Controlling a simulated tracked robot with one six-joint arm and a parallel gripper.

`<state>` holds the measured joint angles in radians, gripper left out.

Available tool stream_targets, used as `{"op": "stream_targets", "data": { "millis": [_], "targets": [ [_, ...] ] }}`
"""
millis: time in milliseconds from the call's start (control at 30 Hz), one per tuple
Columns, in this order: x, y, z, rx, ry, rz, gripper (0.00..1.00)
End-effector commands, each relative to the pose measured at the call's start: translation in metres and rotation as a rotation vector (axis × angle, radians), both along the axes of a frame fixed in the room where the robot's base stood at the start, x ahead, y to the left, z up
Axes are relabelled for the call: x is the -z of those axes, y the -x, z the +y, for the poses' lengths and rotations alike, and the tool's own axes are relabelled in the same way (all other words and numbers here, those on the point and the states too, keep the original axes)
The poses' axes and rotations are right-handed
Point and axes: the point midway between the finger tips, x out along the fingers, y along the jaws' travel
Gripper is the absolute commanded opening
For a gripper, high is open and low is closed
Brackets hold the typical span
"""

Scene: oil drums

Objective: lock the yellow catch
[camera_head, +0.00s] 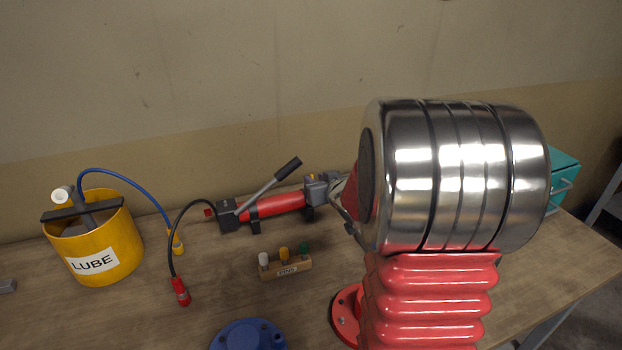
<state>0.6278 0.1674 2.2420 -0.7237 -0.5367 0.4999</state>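I cannot make out a yellow catch for certain. Yellow things in view are a coupling (177,243) at the end of the blue hose, a yellow-topped pin (284,253) in a wooden block, and the lube bucket (112,245). A large steel joint and a red ribbed sleeve of my arm fill the right middle and hide what is behind them. Thin dark metal parts (347,215) show at the joint's left edge. They may belong to my gripper, but its fingers are not clear. Whether it is open or shut cannot be told.
A red hand pump (272,206) with a raised lever lies on the wooden bench. The pin block (287,270) sits in front of it. A black hose ends in a red coupling (181,291). A blue flange (248,338) stands in front. A teal box (565,167) is partly hidden at right.

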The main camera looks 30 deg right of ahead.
Motion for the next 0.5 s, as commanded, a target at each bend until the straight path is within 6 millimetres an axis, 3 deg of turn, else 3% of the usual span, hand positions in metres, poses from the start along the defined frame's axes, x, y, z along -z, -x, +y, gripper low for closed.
{"op": "stream_targets", "data": {
  "millis": [300,500],
  "targets": [
    [0.013,-0.03,-0.008,0.0,0.0,0.0,0.25],
    [0.016,-0.037,-0.01,0.0,0.0,0.0,0.25]
  ]
}}
